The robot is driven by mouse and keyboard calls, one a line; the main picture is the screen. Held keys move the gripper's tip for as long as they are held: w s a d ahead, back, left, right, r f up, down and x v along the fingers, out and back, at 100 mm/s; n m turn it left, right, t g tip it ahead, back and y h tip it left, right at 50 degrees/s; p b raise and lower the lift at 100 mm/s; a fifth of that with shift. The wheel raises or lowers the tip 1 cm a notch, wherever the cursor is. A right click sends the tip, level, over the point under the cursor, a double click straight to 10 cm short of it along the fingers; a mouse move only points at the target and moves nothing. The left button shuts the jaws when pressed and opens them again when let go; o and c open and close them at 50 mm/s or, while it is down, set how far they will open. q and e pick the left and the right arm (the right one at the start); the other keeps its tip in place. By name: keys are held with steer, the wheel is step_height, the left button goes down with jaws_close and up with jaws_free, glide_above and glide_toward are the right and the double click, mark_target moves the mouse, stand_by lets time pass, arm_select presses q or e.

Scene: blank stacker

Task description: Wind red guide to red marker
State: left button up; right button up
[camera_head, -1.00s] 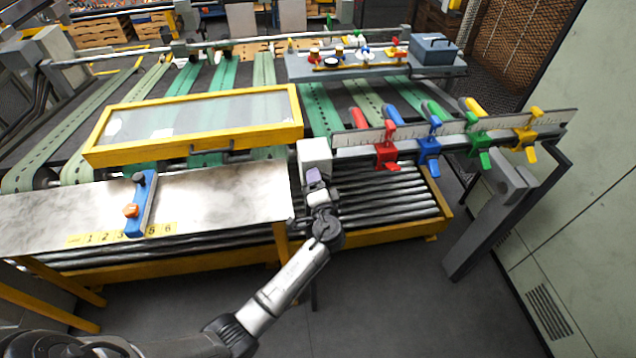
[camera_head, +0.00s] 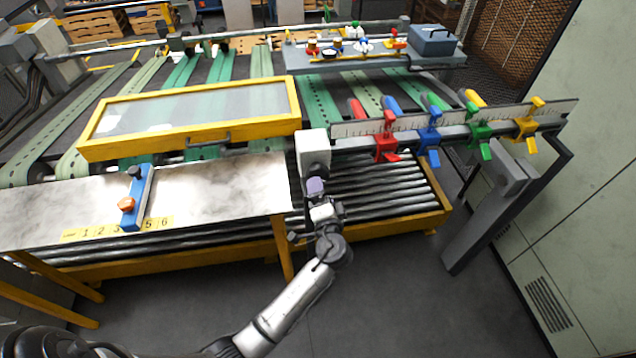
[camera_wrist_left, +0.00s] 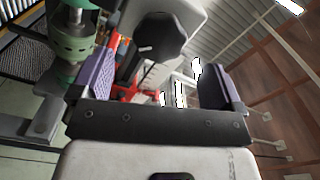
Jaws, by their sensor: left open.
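The red guide (camera_head: 386,146) hangs on the ruled rail (camera_head: 455,122), leftmost in a row with blue, green and yellow guides. A red cylinder (camera_head: 357,109), possibly the red marker, lies behind the rail, a little left of the red guide. A pale box (camera_head: 313,151) sits at the rail's left end. My left gripper (camera_head: 317,187) is just in front of and below this box. In the left wrist view my gripper (camera_wrist_left: 158,78) is open, purple pads apart, with a dark rounded part (camera_wrist_left: 155,42) beyond them; contact is unclear. My right gripper is not in view.
A yellow-framed clear cover (camera_head: 190,118) and a metal table (camera_head: 215,190) stand left of my gripper. A roller bed (camera_head: 385,190) runs below the rail. A grey post (camera_head: 490,215) holds the rail's right side. The floor in front is clear.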

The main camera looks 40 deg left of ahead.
arm_select(q)
steer(key=b+v, duration=0.1)
steer(key=v, duration=0.5)
steer(key=shift+s+d, duration=0.25)
steer(key=shift+d, duration=0.05)
